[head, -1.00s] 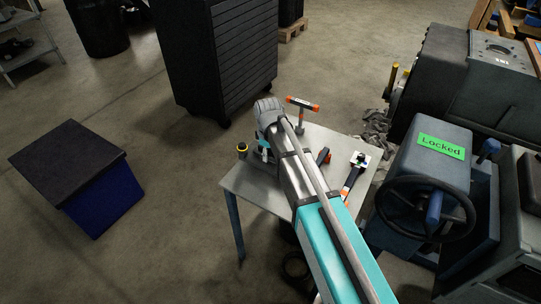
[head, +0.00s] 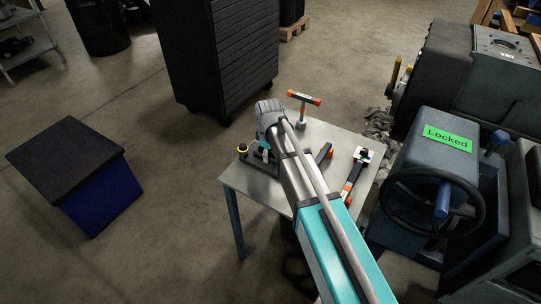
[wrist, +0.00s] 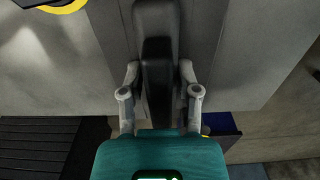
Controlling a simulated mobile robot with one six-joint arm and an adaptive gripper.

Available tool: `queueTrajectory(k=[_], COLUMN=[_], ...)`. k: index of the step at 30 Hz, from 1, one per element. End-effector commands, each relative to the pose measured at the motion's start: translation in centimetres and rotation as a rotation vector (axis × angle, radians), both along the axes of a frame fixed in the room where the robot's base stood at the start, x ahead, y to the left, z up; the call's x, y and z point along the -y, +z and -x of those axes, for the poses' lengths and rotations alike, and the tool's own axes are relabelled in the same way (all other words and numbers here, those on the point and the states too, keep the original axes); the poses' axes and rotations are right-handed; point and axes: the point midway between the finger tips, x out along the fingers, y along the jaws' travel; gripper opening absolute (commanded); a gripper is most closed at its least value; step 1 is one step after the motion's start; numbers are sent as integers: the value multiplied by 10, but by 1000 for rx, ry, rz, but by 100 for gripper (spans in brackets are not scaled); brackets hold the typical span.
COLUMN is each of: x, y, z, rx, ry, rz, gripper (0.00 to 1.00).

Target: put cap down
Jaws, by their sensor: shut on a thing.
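My gripper (head: 264,150) is low over the left part of the metal table (head: 240,178), pointing down, partly hidden by my arm. In the wrist view my gripper (wrist: 159,88) has its two grey fingers on either side of a dark part (wrist: 158,62), shut on it. I take this part for the cap; its full shape and its contact with the table cannot be told. A black piece with a yellow ring (head: 242,148) stands at the table's left edge; a yellow ring also shows at the top left of the wrist view (wrist: 66,5).
On the table are an orange-ended T-handled tool (head: 303,99), a tool with orange ends (head: 354,178) and a black-and-orange tool (head: 324,152). A handwheel machine (head: 432,155) with a green "Locked" sign is at right. A dark cabinet (head: 225,60) stands behind; a blue box (head: 95,200) is left.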

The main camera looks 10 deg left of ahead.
Motion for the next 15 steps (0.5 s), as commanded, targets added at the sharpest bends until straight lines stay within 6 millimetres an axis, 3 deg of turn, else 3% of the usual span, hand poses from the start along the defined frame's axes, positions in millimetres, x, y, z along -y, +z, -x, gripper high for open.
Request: queueTrajectory(k=[1,2,6,15], x=[0,0,0,0], y=[-2,-1,-1,-1], z=[0,0,0,0], rx=[0,0,0,0], ry=[0,0,0,0], rz=[0,0,0,0], gripper=[0,48,74,77])
